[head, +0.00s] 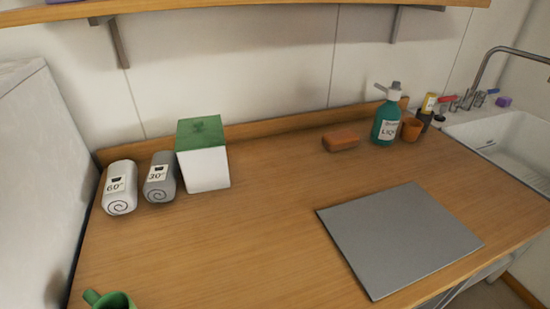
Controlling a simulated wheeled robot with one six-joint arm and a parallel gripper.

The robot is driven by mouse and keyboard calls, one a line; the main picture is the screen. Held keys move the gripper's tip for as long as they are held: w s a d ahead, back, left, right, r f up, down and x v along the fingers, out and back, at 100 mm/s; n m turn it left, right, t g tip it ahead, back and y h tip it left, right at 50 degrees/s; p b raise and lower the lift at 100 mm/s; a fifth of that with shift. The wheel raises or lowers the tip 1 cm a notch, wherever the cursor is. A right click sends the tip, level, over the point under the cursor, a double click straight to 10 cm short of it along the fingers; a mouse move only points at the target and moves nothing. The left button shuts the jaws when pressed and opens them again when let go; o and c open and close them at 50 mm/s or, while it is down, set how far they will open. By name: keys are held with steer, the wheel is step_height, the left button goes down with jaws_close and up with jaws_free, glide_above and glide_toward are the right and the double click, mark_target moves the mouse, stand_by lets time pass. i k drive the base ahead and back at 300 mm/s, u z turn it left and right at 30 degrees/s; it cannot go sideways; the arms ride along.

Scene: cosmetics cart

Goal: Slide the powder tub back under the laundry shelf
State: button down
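A white box-shaped tub with a green lid (203,155), which looks like the powder tub, stands upright on the wooden counter at the back left. A small dark mark shows on its lid. The wooden laundry shelf (250,3) runs along the wall at the top edge of the head view, and only its front edge and underside show. The tub stands below it, close to the back upstand. My gripper is not in the head view.
A brown block (341,141), teal pump bottle (386,120) and orange cup (411,129) stand right. A grey board (400,240) and green mug (110,300) are nearer. The counter's middle is clear.

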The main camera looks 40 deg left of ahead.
mark_target(205, 170)
steer(key=z, duration=0.4)
steer(key=k, duration=1.15)
steer(key=u, duration=1.9)
